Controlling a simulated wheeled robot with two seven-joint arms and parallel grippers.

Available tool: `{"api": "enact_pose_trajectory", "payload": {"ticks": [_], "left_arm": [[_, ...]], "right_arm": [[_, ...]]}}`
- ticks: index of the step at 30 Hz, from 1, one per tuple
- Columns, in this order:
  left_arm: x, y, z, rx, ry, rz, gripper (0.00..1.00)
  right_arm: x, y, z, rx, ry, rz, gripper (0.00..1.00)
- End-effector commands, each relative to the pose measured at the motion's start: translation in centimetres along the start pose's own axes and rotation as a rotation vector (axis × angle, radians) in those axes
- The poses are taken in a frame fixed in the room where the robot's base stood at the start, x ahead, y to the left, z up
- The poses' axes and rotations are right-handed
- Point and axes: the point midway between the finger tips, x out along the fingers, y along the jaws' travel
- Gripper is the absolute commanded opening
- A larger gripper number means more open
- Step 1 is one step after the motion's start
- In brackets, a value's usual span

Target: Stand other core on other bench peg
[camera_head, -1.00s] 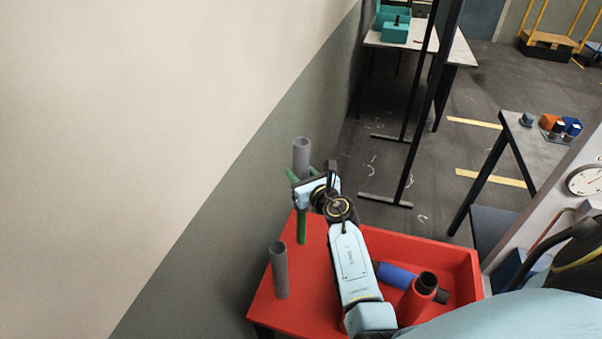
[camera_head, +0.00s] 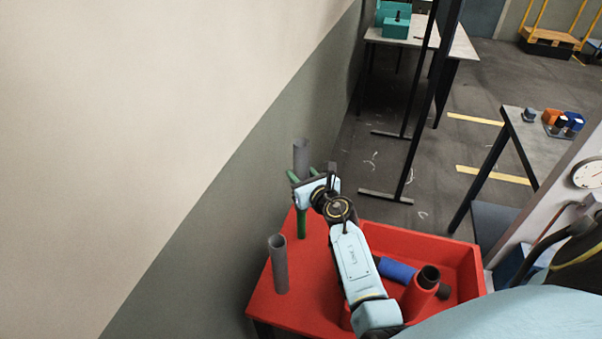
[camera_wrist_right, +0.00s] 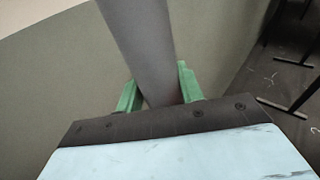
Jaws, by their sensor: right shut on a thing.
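My right gripper (camera_head: 303,181) is shut on a grey core (camera_head: 301,155), a hollow upright tube, above the back left of the red bench (camera_head: 312,283). In the right wrist view the core (camera_wrist_right: 145,45) rises between the green fingers (camera_wrist_right: 158,92). A green bench peg (camera_head: 301,224) stands on the bench just below the gripper. The gripper hides the core's lower end, so I cannot tell whether it is around the peg top. The other grey core (camera_head: 278,264) stands upright at the bench's front left; any peg inside it is hidden. My left gripper is not in view.
A wall (camera_head: 215,235) rises close on the left. A dark frame post (camera_head: 440,80) stands behind.

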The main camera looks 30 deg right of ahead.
Motion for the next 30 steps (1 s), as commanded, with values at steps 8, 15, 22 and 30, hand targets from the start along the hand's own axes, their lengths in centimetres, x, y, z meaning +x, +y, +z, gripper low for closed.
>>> {"api": "enact_pose_trajectory", "payload": {"ticks": [8,15,22,30], "left_arm": [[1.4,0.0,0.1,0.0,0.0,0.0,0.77],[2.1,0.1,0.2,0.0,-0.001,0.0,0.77],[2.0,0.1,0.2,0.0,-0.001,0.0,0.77],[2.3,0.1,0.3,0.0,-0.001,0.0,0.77]], "right_arm": [[0.2,0.0,-1.6,-0.001,0.0,0.0,0.1],[0.3,0.0,-2.4,0.0,0.0,0.001,0.1],[0.3,0.0,-2.3,0.0,0.0,0.0,0.1],[0.4,0.0,-2.6,0.0,0.0,0.0,0.1]]}}
